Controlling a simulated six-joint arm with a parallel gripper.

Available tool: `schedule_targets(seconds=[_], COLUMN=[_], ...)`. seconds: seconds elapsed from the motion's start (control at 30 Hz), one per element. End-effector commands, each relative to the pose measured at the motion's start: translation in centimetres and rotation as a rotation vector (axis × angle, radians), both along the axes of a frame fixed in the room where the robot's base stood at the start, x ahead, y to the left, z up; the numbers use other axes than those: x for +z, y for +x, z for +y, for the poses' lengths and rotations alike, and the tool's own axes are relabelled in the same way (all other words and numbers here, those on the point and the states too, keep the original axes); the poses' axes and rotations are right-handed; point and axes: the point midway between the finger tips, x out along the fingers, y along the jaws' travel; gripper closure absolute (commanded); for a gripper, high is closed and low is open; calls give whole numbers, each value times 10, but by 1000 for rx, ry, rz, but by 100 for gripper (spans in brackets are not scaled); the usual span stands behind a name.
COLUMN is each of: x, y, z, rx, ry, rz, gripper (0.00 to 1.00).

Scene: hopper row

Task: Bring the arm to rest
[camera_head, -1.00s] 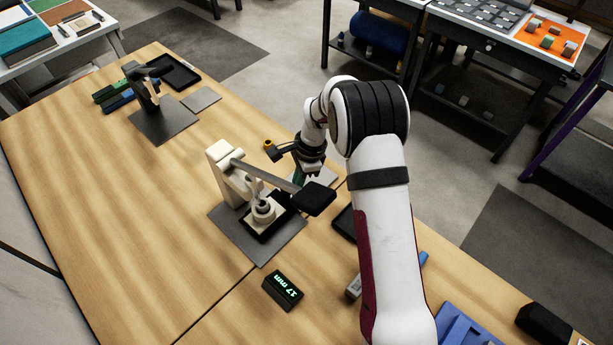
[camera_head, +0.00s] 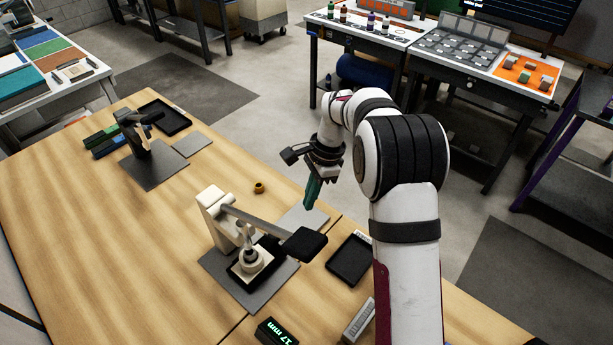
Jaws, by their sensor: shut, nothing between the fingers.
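My arm (camera_head: 405,210) rises from the bottom right and bends over toward the back edge of the table. My gripper (camera_head: 310,200) hangs from it with its teal fingers pointing down, shut and empty. It is in the air above and behind the white lever press (camera_head: 212,205), apart from it. The press stands on a grey plate (camera_head: 215,268), its lever with a black pad (camera_head: 304,244) reaching right.
A black tray (camera_head: 350,258), a grey block (camera_head: 358,320) and a "17 mm" display (camera_head: 276,332) are nearby. A second dark press (camera_head: 140,140) stands at the far left.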

Motion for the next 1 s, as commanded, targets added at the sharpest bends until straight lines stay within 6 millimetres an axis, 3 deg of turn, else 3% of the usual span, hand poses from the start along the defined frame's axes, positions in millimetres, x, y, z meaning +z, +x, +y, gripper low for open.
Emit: schedule_targets(seconds=[0.13,0.17,0.23,0.33,0.4,0.47,0.53,0.6,0.7,0.8,1.0], x=[12,23,64,137,171,187,177,144,111,96,93], y=[-5,-11,-37,-105,-153,-194,-245,-284,-314,-327,-328], z=[2,4,14,37,52,59,51,27,-2,-15,-18], rx=[8,18,55,151,220,287,400,534,674,744,757], ry=[11,25,80,208,289,326,288,170,38,-21,-33], rz=[-6,-11,-28,-72,-108,-143,-182,-199,-202,-201,-200], gripper=[100,100,100,100,100,100,100,100,100,100,100])
